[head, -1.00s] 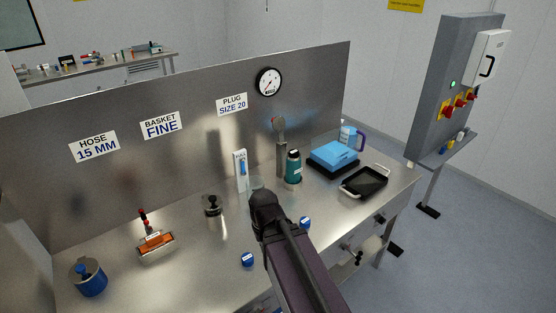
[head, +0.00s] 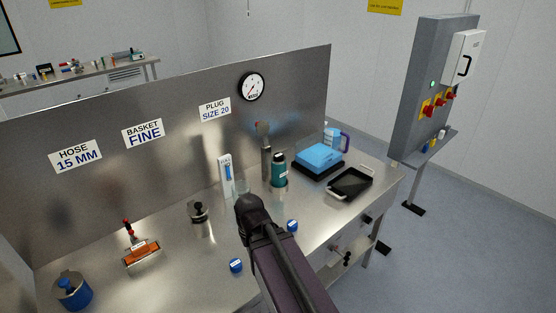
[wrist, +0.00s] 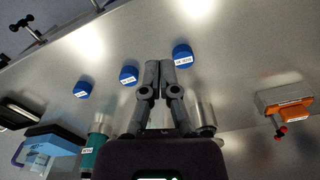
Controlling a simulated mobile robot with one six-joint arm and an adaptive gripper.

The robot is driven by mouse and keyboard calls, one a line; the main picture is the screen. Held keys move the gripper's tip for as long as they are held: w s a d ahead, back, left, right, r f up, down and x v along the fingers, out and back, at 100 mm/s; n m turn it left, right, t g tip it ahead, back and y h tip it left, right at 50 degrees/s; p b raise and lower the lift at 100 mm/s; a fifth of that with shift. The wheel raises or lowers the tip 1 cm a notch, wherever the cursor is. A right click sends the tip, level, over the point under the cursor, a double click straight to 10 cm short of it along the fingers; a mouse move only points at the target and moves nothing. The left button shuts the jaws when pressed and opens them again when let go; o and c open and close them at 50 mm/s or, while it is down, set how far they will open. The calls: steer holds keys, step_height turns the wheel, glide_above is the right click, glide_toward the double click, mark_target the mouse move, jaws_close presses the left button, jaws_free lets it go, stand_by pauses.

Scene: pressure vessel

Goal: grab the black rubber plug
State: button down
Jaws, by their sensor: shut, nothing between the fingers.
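I see no piece that is clearly the black rubber plug. A steel cylinder with a black knob (head: 198,210) stands on the bench left of my arm; I cannot tell if the black part is rubber. Blue labelled caps lie on the bench, one near the front (head: 236,265) and one right of my arm (head: 292,226). Three show in the wrist view, one (wrist: 182,55) just right of my fingertips. My gripper (wrist: 160,64) is shut and empty, its fingers together above the bench. In the head view my arm hides the fingers.
A sign reading PLUG SIZE 20 (head: 215,109) is on the back panel. An orange block with a red handle (head: 141,252) and a blue pot (head: 73,291) stand left. A teal bottle (head: 279,170), blue box (head: 319,157) and black tray (head: 350,184) stand right.

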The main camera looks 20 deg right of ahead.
stand_by(0.4)
steer(key=c, duration=0.6)
jaws_free()
steer(key=shift+a, duration=0.1)
